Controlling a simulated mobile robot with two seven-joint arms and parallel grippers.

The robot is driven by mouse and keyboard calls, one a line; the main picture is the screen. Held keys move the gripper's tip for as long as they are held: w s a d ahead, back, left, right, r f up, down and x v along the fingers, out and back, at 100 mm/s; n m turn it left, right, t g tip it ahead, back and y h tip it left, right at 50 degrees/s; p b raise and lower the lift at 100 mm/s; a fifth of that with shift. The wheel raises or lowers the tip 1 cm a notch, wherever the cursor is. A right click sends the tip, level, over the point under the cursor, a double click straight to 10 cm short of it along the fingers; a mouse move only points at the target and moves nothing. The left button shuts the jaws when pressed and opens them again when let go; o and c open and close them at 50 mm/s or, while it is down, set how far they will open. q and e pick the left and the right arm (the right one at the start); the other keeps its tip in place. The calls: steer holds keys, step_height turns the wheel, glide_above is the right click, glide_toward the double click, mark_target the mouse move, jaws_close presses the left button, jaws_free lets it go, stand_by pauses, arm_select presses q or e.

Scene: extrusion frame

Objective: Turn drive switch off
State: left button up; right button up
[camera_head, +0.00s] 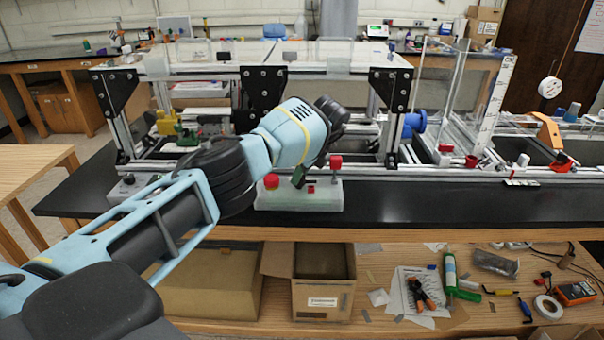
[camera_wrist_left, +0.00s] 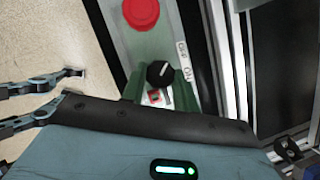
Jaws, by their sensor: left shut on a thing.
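The drive switch is a black round knob (camera_wrist_left: 160,74) on a pale green control box (camera_head: 330,197). An OFF/ON label (camera_wrist_left: 184,60) is beside the knob in the left wrist view. A short white mark shows on the knob; I cannot tell surely which word it points to. My left gripper (camera_head: 300,177) reaches down to the box, with its dark green fingers on both sides of the knob, shut on it. In the head view the gripper hides the knob. A dark jointed finger linkage at the left edge of the left wrist view seems to be my right gripper (camera_wrist_left: 72,86).
The box stands at the front of the black bench (camera_head: 430,207), before the extrusion frame (camera_head: 387,125).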

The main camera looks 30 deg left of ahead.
mark_target(311, 192)
stand_by(0.3)
arm_select(q)
steer(key=o, duration=1)
steer(key=v, duration=0.7)
steer(key=shift+d+r, duration=0.1)
steer(key=shift+r, duration=0.3)
